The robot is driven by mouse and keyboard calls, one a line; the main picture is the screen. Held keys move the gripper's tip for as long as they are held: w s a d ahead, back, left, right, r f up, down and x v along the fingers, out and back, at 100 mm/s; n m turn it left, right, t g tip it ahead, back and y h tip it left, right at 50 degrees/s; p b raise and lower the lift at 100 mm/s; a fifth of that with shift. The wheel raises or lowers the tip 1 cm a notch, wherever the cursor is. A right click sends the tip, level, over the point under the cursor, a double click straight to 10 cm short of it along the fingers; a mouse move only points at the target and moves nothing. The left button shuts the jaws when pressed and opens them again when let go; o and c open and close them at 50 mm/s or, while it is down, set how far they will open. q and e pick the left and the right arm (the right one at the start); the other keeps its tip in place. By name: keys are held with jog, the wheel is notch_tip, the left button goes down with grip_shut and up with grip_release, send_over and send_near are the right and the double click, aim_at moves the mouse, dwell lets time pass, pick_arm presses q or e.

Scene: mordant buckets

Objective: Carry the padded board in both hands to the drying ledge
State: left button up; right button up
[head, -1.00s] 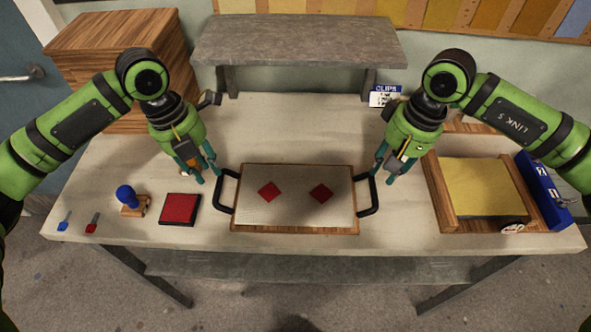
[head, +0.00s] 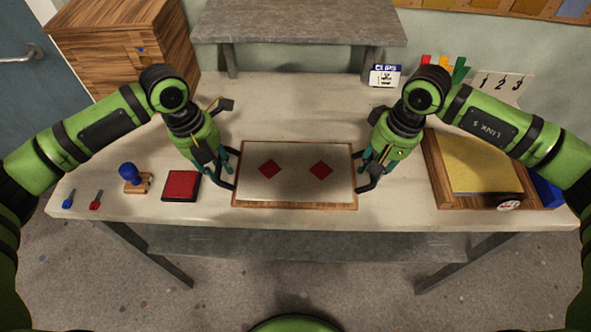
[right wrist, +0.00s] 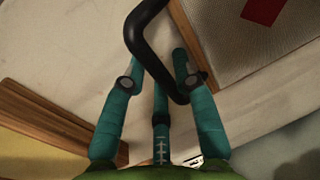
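The padded board (head: 295,188) lies flat on the table, with a pale pad, two red diamonds, a wooden rim and a black handle at each end. The drying ledge appears to be the raised grey shelf (head: 300,28) at the back. My left gripper (head: 227,168) is at the left handle with its fingers apart; they partly hide that handle. My right gripper (head: 369,166) is at the right handle. In the right wrist view, its teal fingers (right wrist: 160,75) are spread, with the black handle (right wrist: 140,40) running between them.
A wooden tray with a yellow sheet (head: 474,163) is at the right. A clips box (head: 384,76) stands by the shelf's right leg. The table between board and shelf is clear.

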pick_arm(q)
jog(key=shift+f, duration=0.1)
pick_arm(e)
jog(key=shift+f, duration=0.1)
pick_arm(q)
grip_shut()
pick_arm(e)
grip_shut()
